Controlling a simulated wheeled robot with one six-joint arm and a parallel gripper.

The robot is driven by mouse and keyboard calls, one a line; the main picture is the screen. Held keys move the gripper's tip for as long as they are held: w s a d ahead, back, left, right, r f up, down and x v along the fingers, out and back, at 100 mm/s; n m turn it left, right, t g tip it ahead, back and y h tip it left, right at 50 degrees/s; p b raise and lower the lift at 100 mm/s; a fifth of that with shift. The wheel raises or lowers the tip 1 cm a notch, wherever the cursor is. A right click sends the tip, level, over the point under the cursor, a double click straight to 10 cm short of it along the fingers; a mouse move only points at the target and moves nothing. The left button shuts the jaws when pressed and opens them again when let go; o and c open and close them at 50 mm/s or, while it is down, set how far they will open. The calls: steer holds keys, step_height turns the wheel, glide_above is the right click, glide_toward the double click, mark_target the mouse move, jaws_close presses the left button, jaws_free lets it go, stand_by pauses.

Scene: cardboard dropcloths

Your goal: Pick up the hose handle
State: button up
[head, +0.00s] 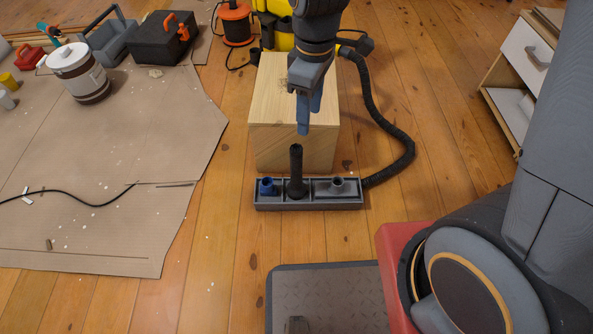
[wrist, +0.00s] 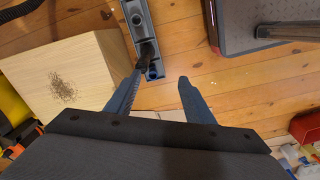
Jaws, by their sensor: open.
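A black tube-shaped handle (head: 296,172), which I take to be the hose handle, stands upright in the middle compartment of a grey tray (head: 310,205) on the floor. In the wrist view the dark handle (wrist: 147,52) shows in the tray (wrist: 141,14), partly behind my left finger. My gripper (head: 304,118) points down above the wooden box, a little above the handle's top in the head view. In the wrist view my gripper (wrist: 160,80) is open, with nothing between its fingers. The handle is not between them.
A blue nozzle (head: 267,186) and a grey fitting (head: 338,185) share the tray. A wooden box (head: 290,150) stands right behind it. A black hose (head: 378,105) curves down to the tray's right end. Floor in front and left is free; a cardboard dropcloth (head: 120,145) lies left.

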mark_target(296, 168)
steer(key=w+a+f+n+b, duration=0.1)
steer(key=w+f+n+b, duration=0.1)
steer(key=f, duration=0.5)
steer(key=w+a+f+n+b, duration=0.1)
steer(key=w+f+n+b, duration=0.1)
steer(key=f, duration=0.6)
steer(key=w+a+f+n+b, duration=0.1)
steer(key=w+f+n+b, duration=0.2)
steer(key=f, duration=0.5)
steer(key=shift+f+b, duration=0.15)
steer(key=shift+b, duration=0.3)
steer(key=shift+a+f+n+b, duration=0.1)
steer(key=shift+f+n+b, duration=0.2)
steer(key=shift+f+b, duration=0.9)
steer(key=shift+s+d+f+b, duration=0.15)
steer(key=shift+f+b, duration=0.6)
steer(key=shift+f, duration=0.8)
steer(key=shift+d+f+b, duration=0.15)
steer(key=shift+f+b, duration=0.55)
steer(key=shift+f, duration=0.8)
steer(key=shift+r, duration=0.1)
steer(key=c, duration=1.1)
